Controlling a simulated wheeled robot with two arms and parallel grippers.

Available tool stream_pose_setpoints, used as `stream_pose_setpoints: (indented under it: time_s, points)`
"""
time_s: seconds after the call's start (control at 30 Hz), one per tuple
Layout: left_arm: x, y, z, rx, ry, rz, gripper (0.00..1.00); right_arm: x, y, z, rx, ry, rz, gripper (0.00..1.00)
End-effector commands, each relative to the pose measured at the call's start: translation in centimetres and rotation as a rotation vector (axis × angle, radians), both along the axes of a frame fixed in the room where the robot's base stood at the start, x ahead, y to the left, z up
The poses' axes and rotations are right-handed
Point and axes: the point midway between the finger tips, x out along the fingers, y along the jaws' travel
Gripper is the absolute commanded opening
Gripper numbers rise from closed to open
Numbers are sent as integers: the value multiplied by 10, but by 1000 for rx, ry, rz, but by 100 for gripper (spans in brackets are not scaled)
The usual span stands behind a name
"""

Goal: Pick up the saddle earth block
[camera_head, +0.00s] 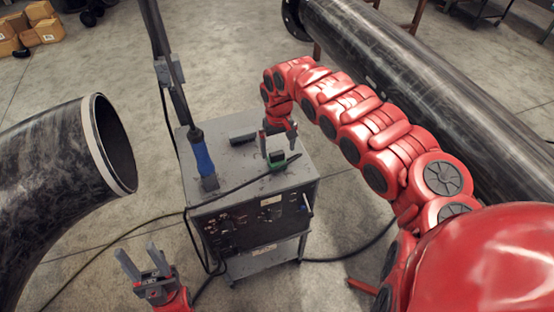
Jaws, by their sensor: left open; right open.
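My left gripper (142,262) is open and empty at the lower left, in front of the machine and well away from the block.
A blue-handled tool (203,158) stands at the machine top's left. A dark block (242,136) lies at its back. A flanged pipe bend (60,165) is at left, a long dark pipe (430,90) behind my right arm. Cables cross the floor.

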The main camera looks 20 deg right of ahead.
Motion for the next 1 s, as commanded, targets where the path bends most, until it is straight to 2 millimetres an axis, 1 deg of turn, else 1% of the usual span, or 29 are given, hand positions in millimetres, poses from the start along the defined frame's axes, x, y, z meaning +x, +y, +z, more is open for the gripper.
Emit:
stream_pose_setpoints:
  time_s: [0.03,0.1,0.2,0.3,0.43,0.6,0.67,0.7,0.87,1.0]
  points:
    - [0,0,8,0,0,0,50,-1,3,-4,3,6,2,100]
    - [0,0,14,0,-1,0,50,-1,5,-13,4,8,2,100]
    - [0,0,19,0,0,0,50,-1,5,-29,5,8,1,100]
    - [0,0,21,0,0,0,50,1,5,-39,3,4,1,100]
    - [0,0,21,0,0,0,50,1,3,-44,0,2,0,100]
    - [0,0,21,0,0,0,50,1,3,-45,0,2,0,100]
    - [0,0,21,0,0,0,50,1,3,-45,0,2,0,91]
    - [0,0,21,0,0,0,50,1,3,-45,0,2,0,84]
    - [0,0,21,0,0,0,50,1,3,-45,0,3,0,55]
    - [0,0,21,0,0,0,50,1,3,-45,0,3,0,30]
